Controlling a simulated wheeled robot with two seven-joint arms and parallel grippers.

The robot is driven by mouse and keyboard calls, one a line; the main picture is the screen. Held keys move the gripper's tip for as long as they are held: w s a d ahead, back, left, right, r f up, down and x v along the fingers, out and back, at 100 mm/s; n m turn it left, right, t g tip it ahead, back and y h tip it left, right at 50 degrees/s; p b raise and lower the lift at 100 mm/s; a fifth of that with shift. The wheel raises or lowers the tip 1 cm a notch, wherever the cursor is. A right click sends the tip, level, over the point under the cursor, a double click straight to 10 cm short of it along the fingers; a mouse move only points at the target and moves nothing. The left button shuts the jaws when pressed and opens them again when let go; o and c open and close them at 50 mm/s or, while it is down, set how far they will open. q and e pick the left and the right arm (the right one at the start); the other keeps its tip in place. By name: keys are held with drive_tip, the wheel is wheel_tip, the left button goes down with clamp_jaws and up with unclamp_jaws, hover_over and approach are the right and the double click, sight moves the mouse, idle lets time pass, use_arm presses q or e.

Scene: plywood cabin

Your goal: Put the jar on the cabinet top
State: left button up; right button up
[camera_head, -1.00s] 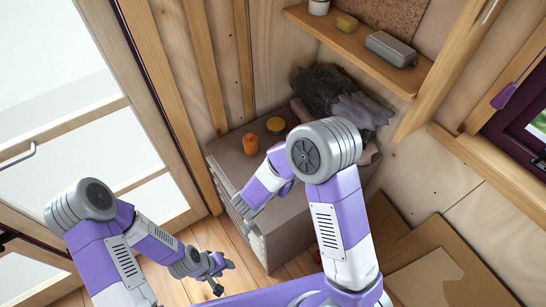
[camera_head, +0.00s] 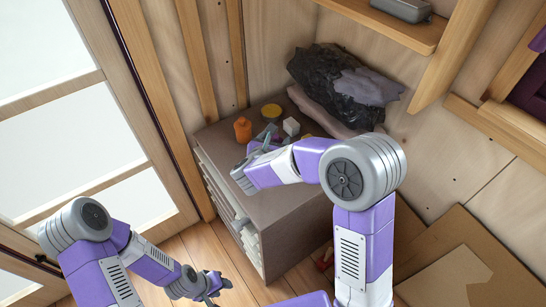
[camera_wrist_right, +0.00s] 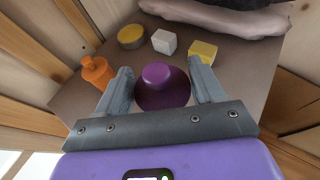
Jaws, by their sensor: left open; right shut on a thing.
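The jar (camera_wrist_right: 162,88), purple and round with a knobbed lid, is between the fingers of my right gripper (camera_wrist_right: 162,90) in the right wrist view. That gripper is shut on it. In the head view my right gripper (camera_head: 266,140) is over the cabinet top (camera_head: 290,207), and the jar is not clearly visible there. I cannot tell whether the jar's base touches the top. My left gripper (camera_head: 217,287) is open and empty, low in front of the cabinet.
On the cabinet top stand an orange bottle (camera_head: 242,129), a yellow-lidded tin (camera_head: 271,111), a white cube (camera_head: 291,126) and a yellow block (camera_wrist_right: 203,51). A dark crumpled bag (camera_head: 340,85) lies at the back. A shelf (camera_head: 385,25) is above; cardboard (camera_head: 455,250) lies at right.

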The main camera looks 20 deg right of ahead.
wheel_tip(320, 180, down, 8)
drive_tip(key=shift+r+b, duration=0.1)
drive_tip(key=shift+b, duration=1.15)
drive_tip(key=shift+r, duration=0.1)
drive_tip(key=o, duration=1.1)
drive_tip(key=shift+o, duration=0.2)
drive_tip(key=p+v, duration=0.2)
drive_tip(key=v, duration=1)
drive_tip(key=shift+p, duration=0.35)
